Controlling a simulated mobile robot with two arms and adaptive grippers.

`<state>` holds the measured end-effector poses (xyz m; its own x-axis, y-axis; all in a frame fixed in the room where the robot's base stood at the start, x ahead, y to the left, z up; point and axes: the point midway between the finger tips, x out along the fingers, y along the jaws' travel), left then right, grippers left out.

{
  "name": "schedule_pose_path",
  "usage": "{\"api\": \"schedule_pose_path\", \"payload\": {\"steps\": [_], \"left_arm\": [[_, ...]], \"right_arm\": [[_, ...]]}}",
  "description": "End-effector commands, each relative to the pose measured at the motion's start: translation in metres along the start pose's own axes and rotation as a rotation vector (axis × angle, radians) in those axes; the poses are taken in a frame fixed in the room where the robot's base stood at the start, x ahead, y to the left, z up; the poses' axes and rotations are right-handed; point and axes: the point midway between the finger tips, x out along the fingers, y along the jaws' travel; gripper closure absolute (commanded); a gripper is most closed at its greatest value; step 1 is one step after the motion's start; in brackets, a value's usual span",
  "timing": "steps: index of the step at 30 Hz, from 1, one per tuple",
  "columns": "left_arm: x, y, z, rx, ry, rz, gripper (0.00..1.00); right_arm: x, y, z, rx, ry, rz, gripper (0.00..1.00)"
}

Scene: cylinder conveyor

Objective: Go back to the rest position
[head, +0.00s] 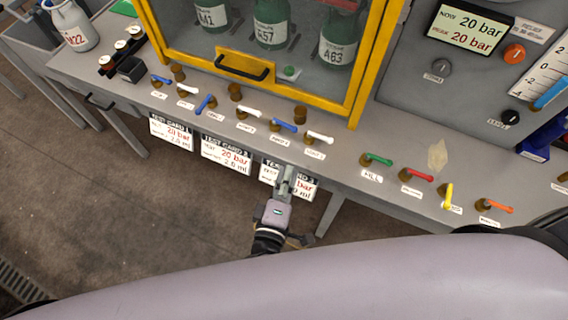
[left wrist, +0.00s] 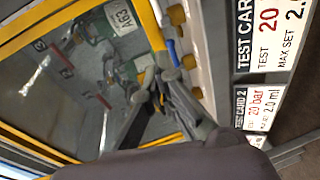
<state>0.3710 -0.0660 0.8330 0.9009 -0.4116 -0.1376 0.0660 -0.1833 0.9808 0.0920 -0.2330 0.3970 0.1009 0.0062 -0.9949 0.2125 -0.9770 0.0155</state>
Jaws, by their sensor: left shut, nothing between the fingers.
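My left gripper (head: 286,178) is shut and empty in the head view. It is in front of the bench edge and overlaps one of the test cards (head: 306,187). In the left wrist view its closed fingers (left wrist: 150,82) point toward the yellow-framed cabinet and the valve row. My right gripper is in neither view. The grey bench (head: 338,170) carries a row of small levers, among them a green lever (head: 378,159), a red lever (head: 420,175), a yellow lever (head: 448,196) and an orange lever (head: 497,206).
The yellow-framed cabinet (head: 357,95) holds green cylinders (head: 272,27) behind glass. A control panel with a display (head: 470,28) stands at right. Bare floor (head: 120,220) lies in front of the bench.

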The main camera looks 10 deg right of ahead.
Motion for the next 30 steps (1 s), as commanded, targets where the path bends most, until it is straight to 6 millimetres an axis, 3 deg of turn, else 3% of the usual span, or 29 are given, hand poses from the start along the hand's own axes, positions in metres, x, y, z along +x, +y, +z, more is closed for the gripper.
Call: {"api": "schedule_pose_path", "payload": {"steps": [5,20,23,25,30], "left_arm": [[-0.002,0.001,0.001,0.0,0.001,0.001,1.0],[-0.002,-0.005,0.002,0.012,-0.005,-0.008,1.0],[-0.003,-0.032,0.006,0.075,-0.032,-0.055,1.0],[-0.006,-0.068,0.01,0.157,-0.067,-0.118,1.0],[-0.034,-0.191,0.01,0.427,-0.207,-0.332,1.0]], "right_arm": [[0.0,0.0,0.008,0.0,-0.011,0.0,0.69],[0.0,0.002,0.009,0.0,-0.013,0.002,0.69],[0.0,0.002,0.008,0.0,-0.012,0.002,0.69],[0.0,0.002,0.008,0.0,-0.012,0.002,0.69],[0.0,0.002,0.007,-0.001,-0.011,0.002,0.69]]}}
